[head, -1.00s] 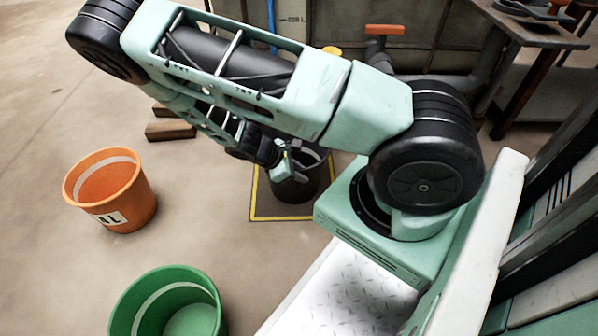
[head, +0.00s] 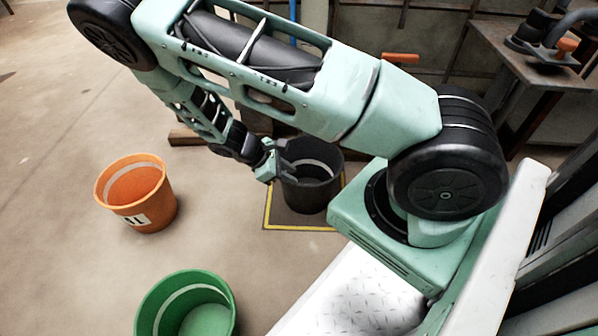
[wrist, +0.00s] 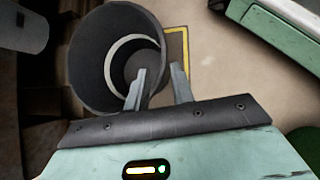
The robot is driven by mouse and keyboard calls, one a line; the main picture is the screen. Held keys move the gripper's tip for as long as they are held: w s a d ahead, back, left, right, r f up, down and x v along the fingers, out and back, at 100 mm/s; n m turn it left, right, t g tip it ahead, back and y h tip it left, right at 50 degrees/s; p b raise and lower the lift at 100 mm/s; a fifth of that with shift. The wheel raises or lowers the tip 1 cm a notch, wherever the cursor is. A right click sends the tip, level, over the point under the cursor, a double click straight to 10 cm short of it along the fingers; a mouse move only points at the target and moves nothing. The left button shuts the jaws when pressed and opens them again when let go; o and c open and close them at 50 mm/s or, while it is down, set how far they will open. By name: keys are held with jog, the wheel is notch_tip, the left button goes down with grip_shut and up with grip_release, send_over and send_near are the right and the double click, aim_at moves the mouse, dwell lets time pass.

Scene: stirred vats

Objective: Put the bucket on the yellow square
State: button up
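The dark grey bucket (head: 313,190) stands upright within the yellow-outlined square (head: 300,228) on the floor. It hides the back part of the square. In the wrist view the bucket (wrist: 88,62) fills the upper left, with a corner of the yellow outline (wrist: 187,36) beside it. My gripper (head: 280,158) is at the bucket's rim on its left side in the head view. In the wrist view the fingers (wrist: 159,69) are apart, one over the bucket's mouth and one outside the rim, with a gap between them and the wall.
An orange bucket (head: 158,205) stands on the floor at left, and a green bucket (head: 222,300) at the bottom. Wooden pieces (head: 188,138) lie behind. A metal table (head: 500,48) stands at the back right. The floor at far left is clear.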

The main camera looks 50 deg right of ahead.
jog(key=s+a+r+m+t+y, duration=0.25)
jog(key=a+r+y, duration=0.25)
jog(key=a+r, duration=1.25)
jog(key=s+a+r+t+y, duration=0.1)
jog(key=s+a+r, duration=0.2)
jog(key=s+r, duration=0.3)
jog(key=s+a+r+t+y, duration=0.1)
jog(key=s+a+r, duration=0.3)
jog(key=s+r, duration=0.2)
jog(key=shift+s+a+r+n, duration=0.25)
jog(key=shift+s+n, duration=0.1)
jog(key=shift+s, duration=0.1)
